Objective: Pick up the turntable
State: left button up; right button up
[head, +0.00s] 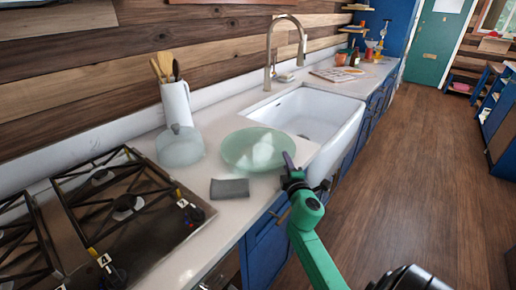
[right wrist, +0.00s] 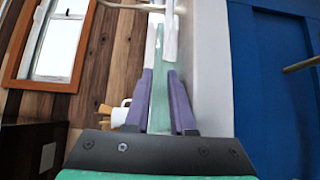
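The turntable (head: 258,149) is a round, pale green, glassy disc at the counter's front, between the hob and the sink. It looks about level; whether it touches the counter I cannot tell. My right gripper (head: 289,165) reaches its near right rim from the front. In the right wrist view, the turntable (right wrist: 160,65) shows edge-on as a green strip between the two purple fingers (right wrist: 161,100). The fingers are close together, with no clear gap beside the strip, so they look shut on its rim. My left gripper is not in view.
A grey block (head: 229,188) lies in front of the turntable and a glassy dome (head: 180,146) stands left of it. Behind is a white utensil holder (head: 176,102). The gas hob (head: 110,215) is at left, the white sink (head: 310,114) at right. The floor is clear.

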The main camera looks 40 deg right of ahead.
jog(key=shift+s+r, duration=0.1)
grip_shut()
dwell(1.1)
jog(key=shift+r, duration=0.1)
